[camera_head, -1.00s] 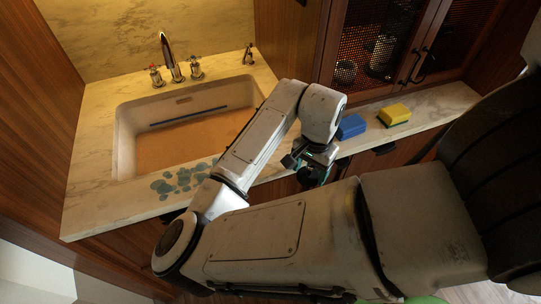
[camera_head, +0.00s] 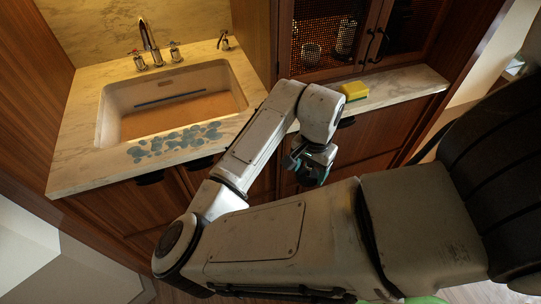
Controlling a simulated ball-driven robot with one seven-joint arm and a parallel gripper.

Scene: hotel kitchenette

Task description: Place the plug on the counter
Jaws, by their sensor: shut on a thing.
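The marble counter (camera_head: 408,82) runs along the back, with a sink in its left part and a narrower bare stretch at the right. My gripper (camera_head: 312,174) points down in front of the counter's front edge, apart from the marble, with cabinet doors behind it. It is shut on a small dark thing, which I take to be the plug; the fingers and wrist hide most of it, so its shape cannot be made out.
The sink (camera_head: 180,100) has a brown bottom and a chrome tap (camera_head: 149,42). Blue-grey spots (camera_head: 175,141) cover the counter in front of it. A yellow sponge (camera_head: 354,91) lies on the right stretch; marble right of it is clear. A mesh-door cabinet (camera_head: 330,35) stands above.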

